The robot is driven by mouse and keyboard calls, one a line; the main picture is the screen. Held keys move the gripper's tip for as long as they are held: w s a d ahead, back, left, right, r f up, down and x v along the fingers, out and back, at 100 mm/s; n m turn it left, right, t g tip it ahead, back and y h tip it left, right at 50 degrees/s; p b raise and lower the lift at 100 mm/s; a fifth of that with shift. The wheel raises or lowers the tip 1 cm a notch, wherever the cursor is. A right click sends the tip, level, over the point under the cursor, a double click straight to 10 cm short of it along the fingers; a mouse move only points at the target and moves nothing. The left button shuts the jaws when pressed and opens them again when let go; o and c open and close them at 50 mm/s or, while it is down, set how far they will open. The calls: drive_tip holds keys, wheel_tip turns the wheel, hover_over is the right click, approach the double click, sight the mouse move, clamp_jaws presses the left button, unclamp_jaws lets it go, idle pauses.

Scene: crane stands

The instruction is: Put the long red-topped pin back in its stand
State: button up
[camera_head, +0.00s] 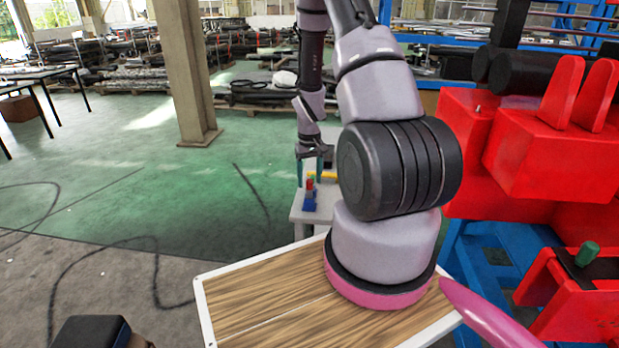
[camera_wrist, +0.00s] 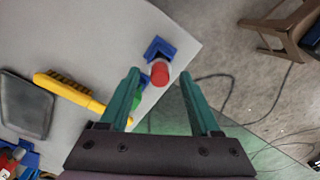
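A red-topped pin (camera_wrist: 160,73) shows near the table corner in the wrist view, its red end towards the camera. Blue angled pieces (camera_wrist: 158,48) of what looks like a stand lie beside it, and a bit of green shows below it. In the head view the red top (camera_head: 309,184) appears above the blue stand (camera_head: 310,203); I cannot tell whether the pin is seated. My gripper (camera_wrist: 162,75) is open, its two teal fingers apart and the red top showing between their tips, with no visible contact. The gripper is small in the head view (camera_head: 308,160).
A brush with a yellow handle (camera_wrist: 82,97) and a grey dustpan (camera_wrist: 25,104) lie left on the pale table (camera_wrist: 90,40). Another blue and red item (camera_wrist: 12,160) is at the lower left. A brown chair (camera_wrist: 285,30) stands beyond. Red machinery (camera_head: 560,150) fills the head view's right.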

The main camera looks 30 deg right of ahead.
drive_tip(key=shift+r, duration=0.1)
drive_tip(key=shift+r, duration=2.45)
wheel_tip(320, 180, up, 11)
drive_tip(key=s+a+r+m+t, duration=0.1)
drive_tip(key=s+a+r+t, duration=0.2)
drive_tip(key=r, duration=0.5)
drive_tip(key=s+a+r+m+y, duration=0.1)
drive_tip(key=s+a+r, duration=0.35)
drive_tip(key=r, duration=0.25)
drive_tip(key=s+a+r+t, duration=0.2)
drive_tip(key=s+a+r, duration=0.15)
drive_tip(key=r, duration=0.45)
drive_tip(key=s+a+r+m+t+y, duration=0.1)
drive_tip(key=s+a+r+t, duration=0.1)
drive_tip(key=s, duration=0.6)
drive_tip(key=shift+s+a+r, duration=0.2)
drive_tip(key=shift+s+r, duration=0.15)
drive_tip(key=shift+r, duration=0.5)
